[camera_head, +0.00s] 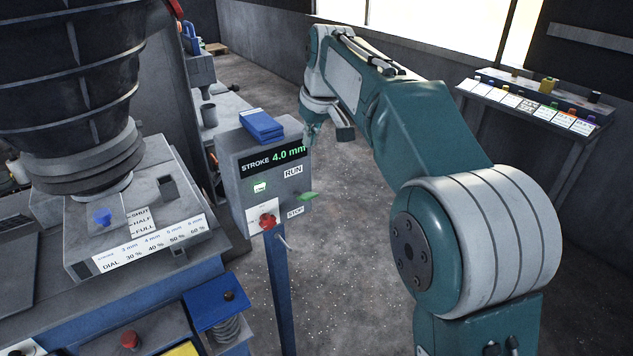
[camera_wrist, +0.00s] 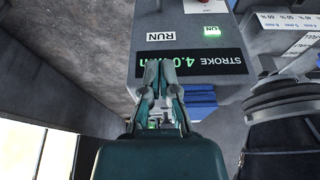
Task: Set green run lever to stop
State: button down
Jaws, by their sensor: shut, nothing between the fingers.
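The green lever (camera_head: 307,196) sticks out at the right side of the grey control box (camera_head: 236,165) in the head view. It lies between the RUN label (camera_head: 293,171) above and the STOP label (camera_head: 295,211) below. I cannot make out the lever in the wrist view. My gripper (camera_head: 311,137) is at the box's upper right corner, above the lever. In the wrist view my gripper (camera_wrist: 160,64) is shut and empty, with its fingertips in front of the stroke display (camera_wrist: 195,64). The RUN label (camera_wrist: 161,37) appears upside down there.
The box front also has a lit green indicator (camera_head: 260,187) and a red knob (camera_head: 267,220). A blue block (camera_head: 261,125) lies on top. A grey machine stands left, and a table with cards (camera_head: 530,103) stands back right. Open floor lies right of the box.

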jog(key=shift+a, duration=0.15)
send_over(306, 195)
jog(key=w, duration=0.1)
jog(key=f, duration=0.9)
jog(key=shift+a+f, duration=0.3)
jog(key=shift+f, duration=0.05)
jog(key=f, duration=0.1)
jog(key=s+d+f, duration=0.1)
jog(key=shift+s+f, duration=0.1)
jog(key=shift+f, duration=0.2)
jog(key=shift+s+d+f, duration=0.1)
jog(key=shift+s+f, duration=0.05)
jog(key=shift+f, duration=0.25)
